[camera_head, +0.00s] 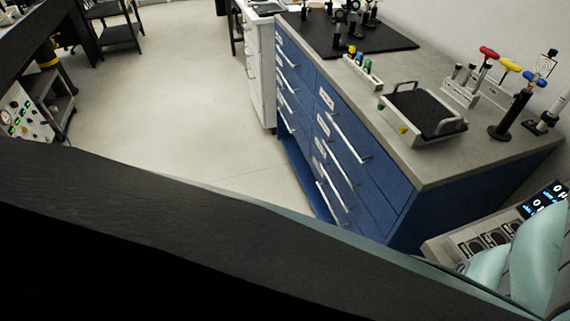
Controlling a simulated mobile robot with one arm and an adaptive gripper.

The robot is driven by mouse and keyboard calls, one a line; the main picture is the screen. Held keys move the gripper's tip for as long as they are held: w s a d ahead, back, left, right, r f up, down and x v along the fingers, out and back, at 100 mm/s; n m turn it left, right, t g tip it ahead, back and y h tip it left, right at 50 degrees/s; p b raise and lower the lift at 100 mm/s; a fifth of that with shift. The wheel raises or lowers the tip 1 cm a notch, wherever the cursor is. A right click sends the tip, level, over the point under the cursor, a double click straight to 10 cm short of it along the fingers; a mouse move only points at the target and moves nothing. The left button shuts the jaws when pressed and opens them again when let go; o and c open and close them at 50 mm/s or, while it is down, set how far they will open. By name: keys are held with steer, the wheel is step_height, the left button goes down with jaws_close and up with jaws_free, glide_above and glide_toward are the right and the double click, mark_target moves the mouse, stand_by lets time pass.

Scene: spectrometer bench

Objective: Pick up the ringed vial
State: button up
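A small light rack (362,73) stands near the left edge of the grey bench top. It holds several small vials (360,58) with yellow, blue and green tops. They are too small to tell whether one of them has a ring. My gripper is not in view. Pale teal parts at the lower right look like links of my arm.
The blue drawer cabinet (335,140) carries the grey bench top (425,165). A tray with a black mat and handles (431,111) stands right of the rack. Red, yellow and blue-handled tools (508,66) stand behind it. The pale floor (190,90) at left is open.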

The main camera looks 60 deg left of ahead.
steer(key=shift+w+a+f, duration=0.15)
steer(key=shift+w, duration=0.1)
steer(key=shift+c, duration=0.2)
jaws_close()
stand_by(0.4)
